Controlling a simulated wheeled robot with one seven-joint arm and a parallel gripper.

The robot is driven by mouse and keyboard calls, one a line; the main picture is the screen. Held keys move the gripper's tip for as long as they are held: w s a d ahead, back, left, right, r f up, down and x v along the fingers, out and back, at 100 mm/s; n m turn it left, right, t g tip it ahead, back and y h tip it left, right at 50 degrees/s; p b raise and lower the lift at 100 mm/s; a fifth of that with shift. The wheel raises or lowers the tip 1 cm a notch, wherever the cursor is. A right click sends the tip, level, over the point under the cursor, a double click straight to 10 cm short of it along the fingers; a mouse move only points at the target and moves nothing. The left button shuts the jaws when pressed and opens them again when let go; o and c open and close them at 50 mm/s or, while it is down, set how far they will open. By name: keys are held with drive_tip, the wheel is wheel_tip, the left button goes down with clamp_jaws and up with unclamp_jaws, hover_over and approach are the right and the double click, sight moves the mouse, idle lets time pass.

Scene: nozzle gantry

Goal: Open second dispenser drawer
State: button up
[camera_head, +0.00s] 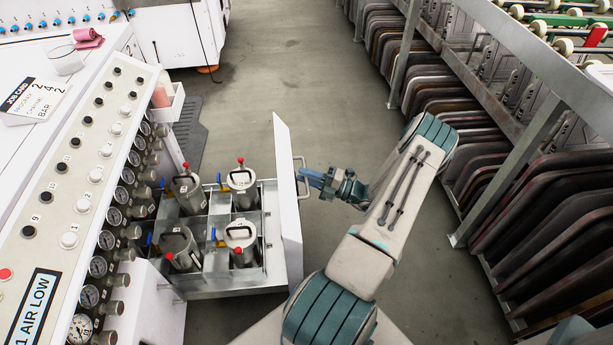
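A drawer with a white front panel (288,205) stands pulled well out from the cabinet on the left. Several metal canisters with red-tipped lids, such as this one (241,236), stand upright in its grey frame. A grey bar handle (303,163) is on the front's outer face. My gripper (307,177) comes from the right, with its blue fingers at the middle of the handle. The fingers overlap the bar in this view, and I cannot tell whether they are closed around it.
A white panel with gauges and knobs (100,180) runs along the left, with a job card (34,100) on top. Racks of dark curved panels (540,210) line the right. The grey floor (270,75) beyond the drawer is clear. A dark mat (188,130) lies behind it.

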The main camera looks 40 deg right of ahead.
drive_tip(key=p+v, duration=0.1)
drive_tip(key=v, duration=1.2)
drive_tip(key=shift+s, duration=0.35)
drive_tip(key=shift+d+f, duration=0.1)
drive_tip(key=shift+d, duration=0.05)
drive_tip(key=w+a+r+n+g+p, duration=0.2)
drive_tip(key=a+r+n+g+p, duration=0.25)
drive_tip(key=a+r+n, duration=0.45)
drive_tip(key=w+a+r+n+g+h+p, duration=0.15)
drive_tip(key=a+r+n+g+p, duration=0.35)
drive_tip(key=r, duration=0.6)
drive_tip(key=w+a+r+n+g+p, duration=0.2)
drive_tip(key=w+a+r+n+g, duration=0.1)
drive_tip(key=a+r+n+g, duration=0.5)
drive_tip(key=s+a+r+n+t+h+p, duration=0.1)
drive_tip(key=s+a+r+n+h+p, duration=0.2)
drive_tip(key=r+n, duration=0.5)
drive_tip(key=s+a+r+n+t+h+p, duration=0.1)
drive_tip(key=s+a+r+n+h+p, duration=0.3)
drive_tip(key=r+n, duration=0.5)
drive_tip(key=s+a+r+n+t+h+p, duration=0.2)
drive_tip(key=s+a+r+n+h+p, duration=0.1)
drive_tip(key=r+n, duration=0.5)
wheel_tip(320, 180, up, 4)
drive_tip(key=s+a+p, duration=0.1)
drive_tip(key=a+p, duration=0.1)
drive_tip(key=p, duration=0.1)
drive_tip(key=shift+s+a+n, duration=0.3)
drive_tip(key=shift+a, duration=0.1)
